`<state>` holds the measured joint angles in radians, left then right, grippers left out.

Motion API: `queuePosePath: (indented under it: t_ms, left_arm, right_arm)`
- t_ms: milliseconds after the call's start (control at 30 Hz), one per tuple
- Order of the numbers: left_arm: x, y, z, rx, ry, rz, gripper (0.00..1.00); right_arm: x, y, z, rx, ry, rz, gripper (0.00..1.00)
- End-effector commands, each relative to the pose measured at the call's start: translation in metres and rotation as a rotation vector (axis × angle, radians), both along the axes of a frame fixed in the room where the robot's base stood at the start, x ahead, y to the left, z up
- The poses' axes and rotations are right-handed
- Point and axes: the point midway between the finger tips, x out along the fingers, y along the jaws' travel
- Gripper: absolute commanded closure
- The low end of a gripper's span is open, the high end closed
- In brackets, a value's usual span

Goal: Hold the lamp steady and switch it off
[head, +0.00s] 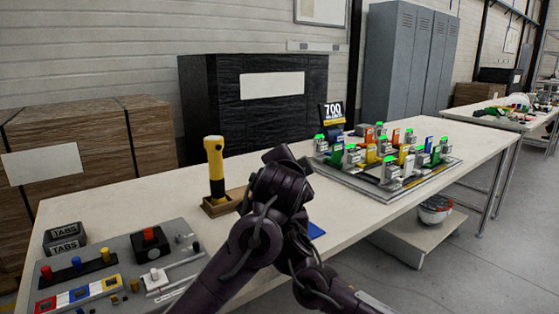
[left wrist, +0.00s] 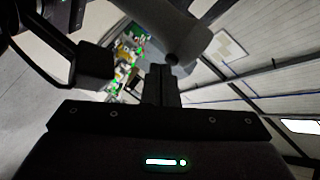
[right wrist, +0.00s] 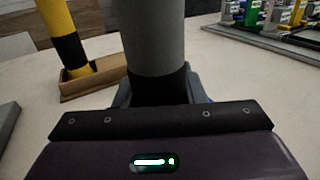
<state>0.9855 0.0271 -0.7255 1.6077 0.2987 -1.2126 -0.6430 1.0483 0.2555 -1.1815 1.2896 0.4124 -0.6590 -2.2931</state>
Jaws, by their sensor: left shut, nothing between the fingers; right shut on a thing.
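My right gripper (right wrist: 158,92) is shut around the black lower part of an upright grey cylinder (right wrist: 153,38), which looks like a lamp; its top is out of frame. A yellow and black lamp (head: 214,165) stands upright in a wooden holder (head: 208,209); its lower part (right wrist: 62,35) also shows at left in the right wrist view. My left gripper (left wrist: 160,84) is shut and empty. A grey tube (left wrist: 165,28) shows just beyond its fingertips; I cannot tell whether they touch. My arms hide both grippers and the grey cylinder in the head view.
A panel (head: 118,264) with buttons and switches lies at the table's front left. A tray (head: 345,176) of several coloured blocks lies at right. A blue item (head: 316,230) lies flat beside my arm. The table (head: 120,202) is bare behind the panel.

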Motion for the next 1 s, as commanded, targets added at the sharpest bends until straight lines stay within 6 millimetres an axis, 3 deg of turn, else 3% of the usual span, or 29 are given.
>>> queuePosePath:
  t_ms: [1000]
  left_arm:
    - [-0.008, -0.006, 0.0, 0.001, -0.001, -0.001, 1.0]
  right_arm:
    - [0.0, 0.0, 0.001, 0.001, -0.001, 0.0, 0.92]
